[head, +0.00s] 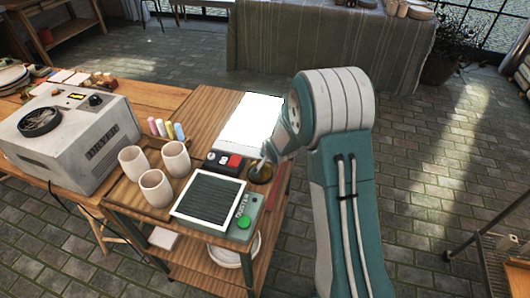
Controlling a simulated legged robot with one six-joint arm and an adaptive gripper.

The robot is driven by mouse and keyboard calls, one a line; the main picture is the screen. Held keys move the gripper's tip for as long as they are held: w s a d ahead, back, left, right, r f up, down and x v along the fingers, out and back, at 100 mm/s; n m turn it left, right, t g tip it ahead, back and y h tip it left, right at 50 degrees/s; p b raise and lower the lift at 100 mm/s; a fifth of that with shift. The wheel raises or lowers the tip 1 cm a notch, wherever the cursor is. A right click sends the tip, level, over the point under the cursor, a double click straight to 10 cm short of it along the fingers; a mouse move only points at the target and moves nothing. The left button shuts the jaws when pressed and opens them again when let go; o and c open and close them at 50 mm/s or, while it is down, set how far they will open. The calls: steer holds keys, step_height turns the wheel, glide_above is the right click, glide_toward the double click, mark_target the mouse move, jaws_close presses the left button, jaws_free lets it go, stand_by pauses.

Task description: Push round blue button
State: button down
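I cannot make out a round blue button in the head view. A round green button (243,222) sits on the green front of a device (246,205) labelled "DUSTER", which has a dark ribbed top in a white frame. A small dark panel (222,163) behind it carries a red square button (235,161) and small pale round controls, too small to tell their colour. My arm rises at the right and bends left toward the table's right edge, near the panel.
A grey dryer box (88,137) with a black round top part stands at left. Three beige cups (156,188) stand on a wooden tray beside coloured bottles (168,129). A bright white panel (250,120) lies behind the buttons. A small dark bowl (260,172) sits near my arm.

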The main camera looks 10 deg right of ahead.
steer(key=shift+f, duration=0.45)
stand_by(0.5)
steer(key=shift+r, duration=0.95)
steer(key=shift+r, duration=3)
steer(key=shift+r, duration=0.1)
